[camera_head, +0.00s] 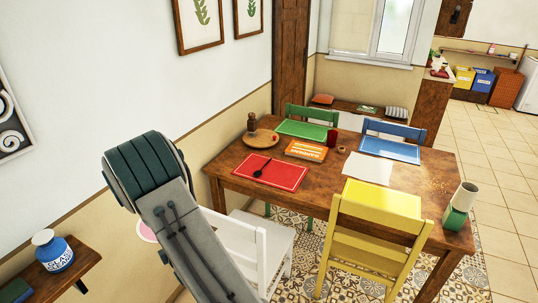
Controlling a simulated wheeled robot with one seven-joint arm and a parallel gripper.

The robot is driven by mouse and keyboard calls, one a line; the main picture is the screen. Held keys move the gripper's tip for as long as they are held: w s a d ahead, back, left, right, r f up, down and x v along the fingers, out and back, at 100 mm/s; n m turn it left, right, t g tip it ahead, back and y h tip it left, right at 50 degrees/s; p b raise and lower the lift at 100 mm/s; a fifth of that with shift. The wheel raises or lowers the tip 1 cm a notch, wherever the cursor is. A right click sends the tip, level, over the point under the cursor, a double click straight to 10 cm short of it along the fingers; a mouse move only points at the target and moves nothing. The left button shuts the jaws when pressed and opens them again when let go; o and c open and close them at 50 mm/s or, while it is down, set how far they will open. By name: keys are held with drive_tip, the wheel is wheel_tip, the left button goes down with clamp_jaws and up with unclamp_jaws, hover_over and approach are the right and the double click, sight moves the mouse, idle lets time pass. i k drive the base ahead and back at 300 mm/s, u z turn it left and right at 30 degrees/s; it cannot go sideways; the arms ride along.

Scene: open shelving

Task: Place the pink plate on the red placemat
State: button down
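The red placemat (284,176) lies flat near the left front edge of the wooden table (318,188), with a small dark spoon-like utensil (262,167) on it. A pink rim (146,232), likely the pink plate, shows at the left edge of my arm, to the left of the table and apart from the placemat. My arm covers most of it. My gripper is hidden behind my arm, so whether it holds the plate cannot be seen.
A white chair (250,244) stands at the table's near left side, a yellow chair (375,235) at the front. A round wooden board (261,139) and an orange box (306,150) lie near the placemat. A shelf with a blue jar (53,252) is at lower left.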

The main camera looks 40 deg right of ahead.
sight(281, 177)
drive_tip(key=z, duration=0.8)
drive_tip(key=i, duration=1.15)
drive_tip(key=z, duration=0.6)
